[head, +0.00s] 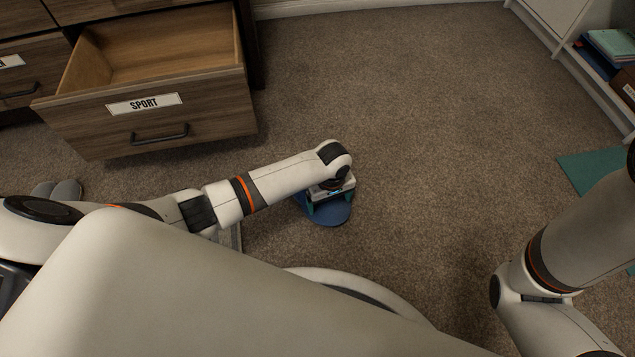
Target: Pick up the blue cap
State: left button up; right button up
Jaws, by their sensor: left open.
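The blue cap (331,214) lies on the carpet near the middle of the head view. My left gripper (327,207) points down right over it, with its fingers at the cap. The gripper is open. My left wrist hides much of the cap, and I cannot tell whether the fingers touch it. My right arm comes in at the right edge, but its gripper is outside the picture.
An open, empty wooden drawer labelled SPORT (190,114) juts out at the upper left. Grey slippers (62,190) lie at the left. A teal mat (592,170) and a white shelf (590,75) are at the right. The carpet (430,110) between is clear.

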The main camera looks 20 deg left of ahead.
pick_arm(q)
jog(key=shift+f, duration=0.5)
jog(key=shift+r, duration=0.1)
jog(key=shift+c, duration=0.3)
jog(key=c, duration=1)
jog(key=shift+c, duration=0.2)
jog(key=shift+r, duration=0.15)
